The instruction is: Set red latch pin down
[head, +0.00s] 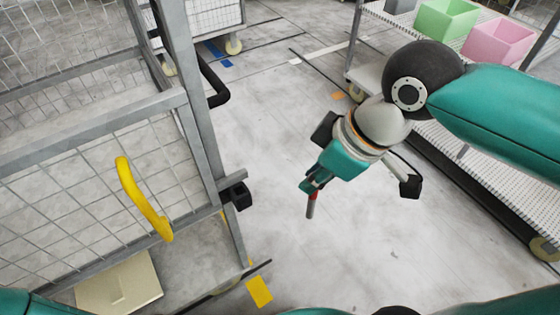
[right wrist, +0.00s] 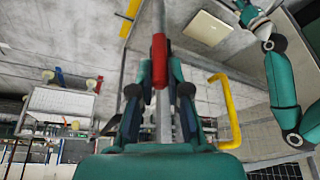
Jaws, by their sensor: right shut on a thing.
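The red latch pin (head: 311,204) is held by my right gripper (head: 314,184), which is shut on it. The pin points down in the head view, with a grey lower end, and hangs over open floor to the right of the mesh gate. In the right wrist view the red pin (right wrist: 160,60) stands between the two fingers. My left arm shows at the upper right of the right wrist view; its gripper end (right wrist: 247,12) is small and partly cut off, so its jaws cannot be made out.
A grey mesh gate (head: 190,150) with a yellow handle (head: 140,200) and a black latch block (head: 238,196) stands at left. A rack (head: 480,150) at right bears a green bin (head: 446,20) and a pink bin (head: 498,42). The floor between is clear.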

